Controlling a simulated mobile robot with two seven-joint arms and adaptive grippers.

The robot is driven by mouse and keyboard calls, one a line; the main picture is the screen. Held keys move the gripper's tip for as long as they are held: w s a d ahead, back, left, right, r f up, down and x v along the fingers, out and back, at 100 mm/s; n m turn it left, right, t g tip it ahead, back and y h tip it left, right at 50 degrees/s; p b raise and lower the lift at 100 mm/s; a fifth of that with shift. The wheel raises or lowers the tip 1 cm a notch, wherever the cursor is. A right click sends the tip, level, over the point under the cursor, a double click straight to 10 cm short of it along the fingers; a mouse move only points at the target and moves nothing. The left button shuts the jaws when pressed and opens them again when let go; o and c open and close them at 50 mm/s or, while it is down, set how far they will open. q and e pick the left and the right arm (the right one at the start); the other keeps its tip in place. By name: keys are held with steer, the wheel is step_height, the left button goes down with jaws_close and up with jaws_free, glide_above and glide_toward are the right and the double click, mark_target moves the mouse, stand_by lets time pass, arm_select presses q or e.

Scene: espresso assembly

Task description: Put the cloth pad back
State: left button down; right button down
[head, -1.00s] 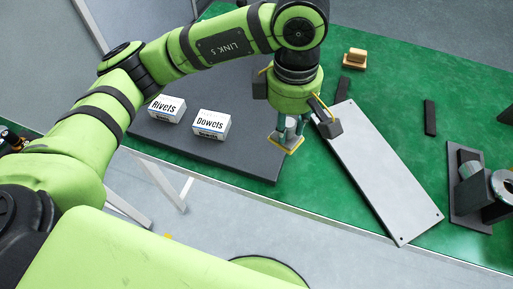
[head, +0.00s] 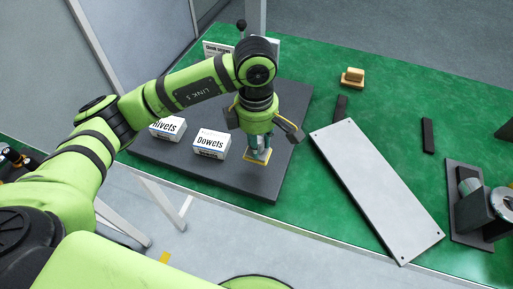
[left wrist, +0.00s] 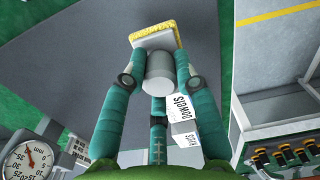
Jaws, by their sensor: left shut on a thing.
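The cloth pad (head: 258,157) has a yellow edge, a pale block and a grey round knob. My left gripper (head: 257,146) is shut on it, with the pad below the fingertips, over the dark grey mat (head: 225,174). In the left wrist view, the teal fingers (left wrist: 160,76) close on both sides of the grey knob, and the pad (left wrist: 156,36) lies beyond them. I cannot tell whether the pad touches the mat. My right gripper is not in view.
The Dowels box (head: 210,144) stands left of the pad, with the Rivets box (head: 167,129) farther left. A pale plate (head: 375,190) lies to the right. A tan block (head: 352,77) sits behind on the green table (head: 390,115). A dial (left wrist: 31,160) shows in the left wrist view.

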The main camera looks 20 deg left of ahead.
arm_select(q)
step_height(320, 180, down, 4)
steer(key=shift+a+r+p, duration=0.1)
steer(key=shift+p, duration=0.45)
steer(key=shift+f, duration=0.2)
steer(key=shift+f, duration=0.1)
steer(key=shift+f+b, duration=0.15)
steer(key=shift+b, duration=0.15)
steer(key=c, duration=1)
jaws_free()
steer(key=shift+o, duration=0.2)
